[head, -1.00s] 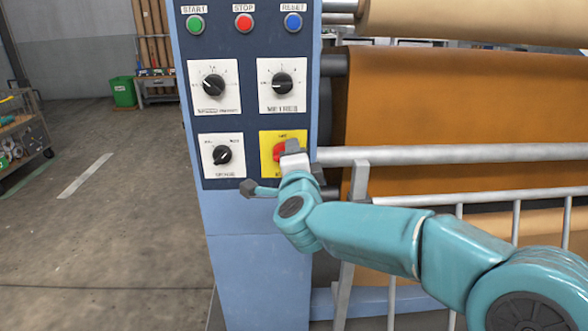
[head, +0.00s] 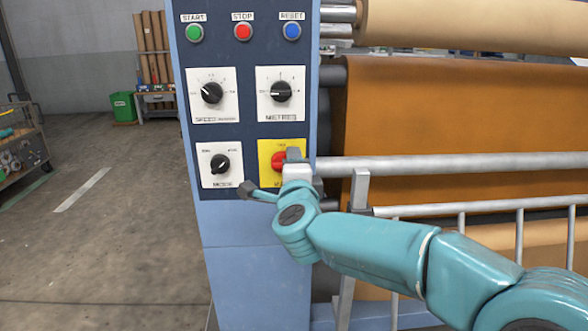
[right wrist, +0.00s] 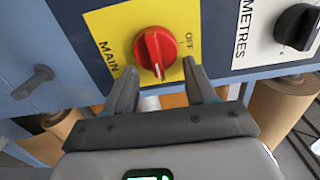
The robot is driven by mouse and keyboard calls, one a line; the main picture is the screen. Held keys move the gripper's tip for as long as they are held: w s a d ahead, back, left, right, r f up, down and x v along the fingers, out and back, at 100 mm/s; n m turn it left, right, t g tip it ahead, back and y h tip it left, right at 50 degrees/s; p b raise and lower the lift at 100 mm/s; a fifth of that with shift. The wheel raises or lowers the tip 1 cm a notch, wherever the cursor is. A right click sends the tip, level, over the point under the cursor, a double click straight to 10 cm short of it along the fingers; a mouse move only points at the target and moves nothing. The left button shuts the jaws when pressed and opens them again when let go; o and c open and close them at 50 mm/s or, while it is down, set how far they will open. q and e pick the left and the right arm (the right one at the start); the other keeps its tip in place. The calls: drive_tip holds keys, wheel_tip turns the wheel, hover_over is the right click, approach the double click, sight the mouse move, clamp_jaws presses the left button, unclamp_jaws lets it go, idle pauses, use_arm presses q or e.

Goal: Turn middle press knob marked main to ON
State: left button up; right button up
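The red main knob (head: 279,161) sits on a yellow plate (head: 265,149) at the lower right of the press panel. In the right wrist view the knob (right wrist: 153,48) shows a white mark toward the bottom of the picture, pointing away from the OFF label (right wrist: 189,40). The MAIN label (right wrist: 108,60) is readable; I see no ON label. My right gripper (right wrist: 159,64) is open, with its fingers on either side just in front of the knob; contact cannot be told. In the head view the right gripper (head: 293,158) covers the plate's right part. My left gripper is out of view.
Black knobs lie close by: the METRES knob (head: 281,92) above, a lower-left knob (head: 220,164) and an upper-left knob (head: 211,93). Green, red and blue buttons run along the top. A metal rail (head: 430,164) crosses right of the panel. A grey handle (right wrist: 33,82) is below the plate.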

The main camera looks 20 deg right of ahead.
drive_tip(key=shift+o, duration=0.6)
drive_tip(key=p+v, duration=0.1)
drive_tip(key=v, duration=1.5)
drive_tip(key=shift+s, duration=0.2)
